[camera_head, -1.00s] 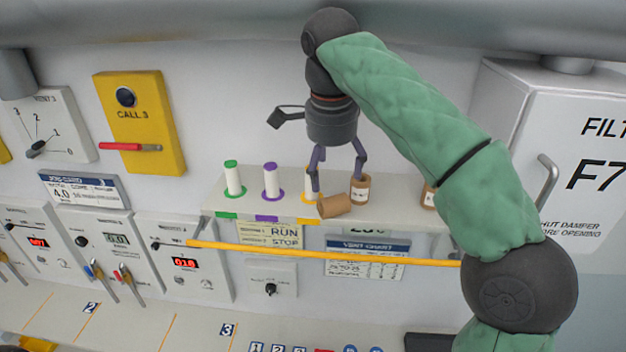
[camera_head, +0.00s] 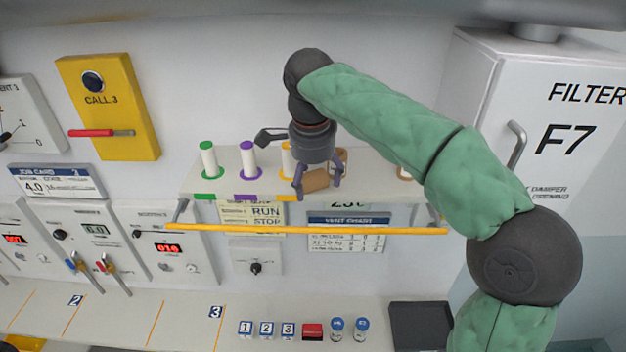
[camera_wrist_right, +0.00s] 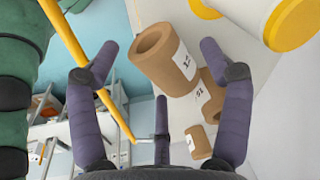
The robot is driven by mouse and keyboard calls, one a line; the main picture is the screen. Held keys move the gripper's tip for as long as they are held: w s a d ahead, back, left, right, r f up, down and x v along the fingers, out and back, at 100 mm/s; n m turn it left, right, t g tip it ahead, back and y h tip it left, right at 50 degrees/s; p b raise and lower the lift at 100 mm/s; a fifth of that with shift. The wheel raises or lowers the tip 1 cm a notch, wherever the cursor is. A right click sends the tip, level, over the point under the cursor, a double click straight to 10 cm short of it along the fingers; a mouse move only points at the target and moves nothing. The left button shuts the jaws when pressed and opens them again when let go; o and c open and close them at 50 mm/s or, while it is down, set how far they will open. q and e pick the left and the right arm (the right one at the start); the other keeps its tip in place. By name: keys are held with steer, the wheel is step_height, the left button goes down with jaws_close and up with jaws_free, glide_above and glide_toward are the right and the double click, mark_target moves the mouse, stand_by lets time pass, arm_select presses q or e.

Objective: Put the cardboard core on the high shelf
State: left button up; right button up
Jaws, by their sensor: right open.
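A brown cardboard core (camera_head: 317,180) lies on its side near the front edge of the high shelf (camera_head: 372,182). In the right wrist view the core (camera_wrist_right: 166,60) shows its hollow end and a white label, in the space between my fingers. My right gripper (camera_head: 318,186) is open around it from above, with no clear grip. Two more cores stand on the shelf: one (camera_head: 341,160) just behind the gripper, partly hidden, and one (camera_head: 404,172) further right, mostly behind my arm. My left gripper is out of view.
Spools with green (camera_head: 208,160), purple (camera_head: 248,160) and yellow (camera_head: 287,158) ends stand left of the gripper on the shelf. A yellow bar (camera_head: 300,230) runs along below the shelf front. A dark tray (camera_head: 420,325) sits on the counter below.

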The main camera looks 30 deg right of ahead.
steer(key=shift+w+f, duration=0.4)
steer(key=shift+f, duration=0.2)
steer(key=shift+s, duration=0.2)
steer(key=c, duration=1.2)
steer(key=shift+r, duration=0.15)
